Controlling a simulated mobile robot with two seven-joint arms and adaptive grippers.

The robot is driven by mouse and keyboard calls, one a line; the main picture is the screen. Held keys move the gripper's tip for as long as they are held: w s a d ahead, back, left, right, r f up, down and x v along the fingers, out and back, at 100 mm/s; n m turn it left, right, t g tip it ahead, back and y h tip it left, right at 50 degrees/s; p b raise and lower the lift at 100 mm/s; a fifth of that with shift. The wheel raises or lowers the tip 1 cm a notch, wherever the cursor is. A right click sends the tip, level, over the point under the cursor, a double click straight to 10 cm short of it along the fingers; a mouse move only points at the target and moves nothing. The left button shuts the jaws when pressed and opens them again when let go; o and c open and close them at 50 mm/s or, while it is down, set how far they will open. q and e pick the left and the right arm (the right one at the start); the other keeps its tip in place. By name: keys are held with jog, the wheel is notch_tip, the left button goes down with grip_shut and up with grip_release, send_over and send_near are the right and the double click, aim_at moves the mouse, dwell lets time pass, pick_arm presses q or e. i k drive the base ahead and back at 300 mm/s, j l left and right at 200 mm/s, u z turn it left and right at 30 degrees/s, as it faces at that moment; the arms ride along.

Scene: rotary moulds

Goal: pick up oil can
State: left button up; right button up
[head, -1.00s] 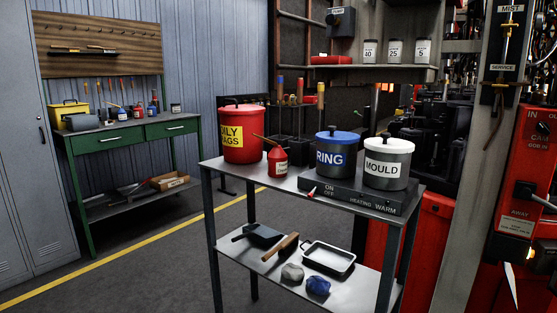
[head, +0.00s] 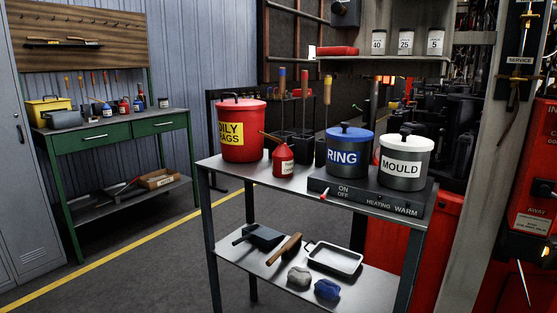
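A small red oil can (head: 283,162) with a pale label and a thin spout stands upright on the top shelf of a grey metal cart (head: 262,179). The spout slants up to the left. The can stands between a red lidded bin (head: 255,146), whose yellow label reads partly "OILY RAGS", and a dark pot marked RING (head: 344,158) with a blue lid. Neither of my grippers is in view.
A pot marked MOULD (head: 404,169) sits beside the RING pot on a heating plate (head: 353,196). The cart's lower shelf holds a white-rimmed tray (head: 335,259), a wooden-handled tool and cloths. A green workbench (head: 105,138) stands back left. Floor is free left of the cart.

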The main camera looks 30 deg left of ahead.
aim_at(283, 159)
jog(key=j+z, duration=0.4)
jog(key=j, duration=1.9)
